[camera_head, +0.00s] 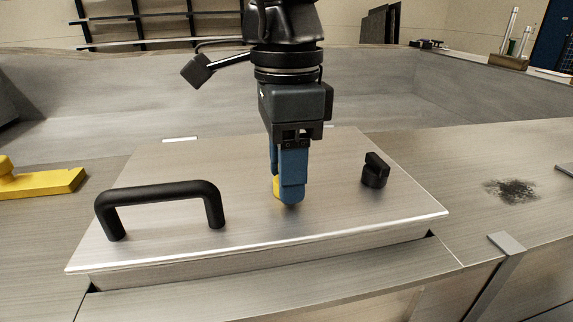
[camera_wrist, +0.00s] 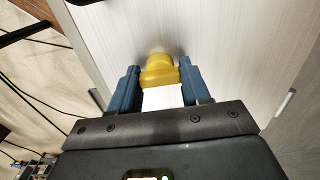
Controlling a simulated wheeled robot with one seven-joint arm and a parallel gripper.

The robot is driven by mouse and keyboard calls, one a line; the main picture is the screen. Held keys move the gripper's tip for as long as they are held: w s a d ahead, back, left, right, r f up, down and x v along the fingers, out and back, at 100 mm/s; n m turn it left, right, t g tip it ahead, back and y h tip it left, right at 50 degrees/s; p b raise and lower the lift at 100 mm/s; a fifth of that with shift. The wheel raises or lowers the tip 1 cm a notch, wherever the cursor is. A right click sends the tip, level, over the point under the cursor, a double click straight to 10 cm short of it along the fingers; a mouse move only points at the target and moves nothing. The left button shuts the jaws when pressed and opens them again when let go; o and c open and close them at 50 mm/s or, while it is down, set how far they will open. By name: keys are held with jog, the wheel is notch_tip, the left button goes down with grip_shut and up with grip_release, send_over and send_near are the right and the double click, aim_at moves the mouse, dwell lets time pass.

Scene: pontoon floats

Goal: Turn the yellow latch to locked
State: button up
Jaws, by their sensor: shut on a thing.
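The yellow latch (camera_wrist: 160,70) sits on a flat metal hatch lid (camera_head: 330,150). In the head view only a sliver of the latch (camera_head: 276,187) shows, behind my fingers. My gripper (camera_head: 288,195) points down at the middle of the lid. In the wrist view my gripper (camera_wrist: 160,85) has its two blue fingers on either side of the latch's yellow bar, shut on it. The head view hides most of the latch, and I cannot read its locked or unlocked marking.
A black handle (camera_head: 160,200) stands on the lid to the left. A black knob (camera_head: 375,170) stands to the right. A yellow cleat-like piece (camera_head: 40,182) lies on the metal deck at the far left. A dark stain (camera_head: 512,190) marks the deck at right.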

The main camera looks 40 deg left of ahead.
jog(key=o, duration=1.1)
jog(key=shift+c, duration=0.2)
jog(key=shift+r+b, duration=0.3)
jog(key=shift+r, duration=3.65)
